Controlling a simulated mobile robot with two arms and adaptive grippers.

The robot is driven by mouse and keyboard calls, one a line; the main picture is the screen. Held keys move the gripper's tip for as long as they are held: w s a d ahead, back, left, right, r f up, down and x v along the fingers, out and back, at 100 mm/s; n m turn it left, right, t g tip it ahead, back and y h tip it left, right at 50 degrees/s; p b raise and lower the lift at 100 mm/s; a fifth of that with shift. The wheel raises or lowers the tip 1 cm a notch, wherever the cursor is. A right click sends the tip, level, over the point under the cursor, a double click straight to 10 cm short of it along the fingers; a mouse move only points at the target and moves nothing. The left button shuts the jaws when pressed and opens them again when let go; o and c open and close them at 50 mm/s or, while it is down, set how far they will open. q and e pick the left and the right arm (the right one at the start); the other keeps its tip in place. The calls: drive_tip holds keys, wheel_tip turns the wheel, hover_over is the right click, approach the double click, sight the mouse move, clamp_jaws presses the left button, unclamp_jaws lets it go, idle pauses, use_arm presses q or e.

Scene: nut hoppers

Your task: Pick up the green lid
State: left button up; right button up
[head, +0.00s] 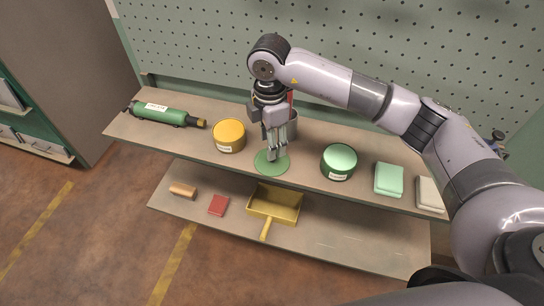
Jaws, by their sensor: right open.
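I cannot tell if the fingertips touch the disc. My left gripper is out of view.
A yellow tin (229,137) stands left of the gripper, and a grey cup (293,130) is close behind it. Pale-green (389,180) and cream (430,194) boxes are at right. The lower shelf holds a yellow scoop (274,206).

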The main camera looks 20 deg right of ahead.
sight(278, 167)
drive_tip(key=shift+f, duration=0.2)
drive_tip(key=f, duration=0.1)
drive_tip(key=f+p, duration=0.1)
drive_tip(key=f, duration=0.1)
drive_tip(key=f+p, duration=0.1)
drive_tip(key=shift+w+d+f, duration=0.2)
drive_tip(key=shift+d, duration=0.1)
drive_tip(key=shift+f, duration=0.3)
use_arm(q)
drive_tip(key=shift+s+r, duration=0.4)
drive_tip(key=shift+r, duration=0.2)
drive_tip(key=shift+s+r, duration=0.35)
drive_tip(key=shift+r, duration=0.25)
use_arm(e)
drive_tip(key=shift+c, duration=0.4)
drive_tip(key=c, duration=0.5)
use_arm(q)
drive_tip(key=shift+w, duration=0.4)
use_arm(e)
clamp_jaws()
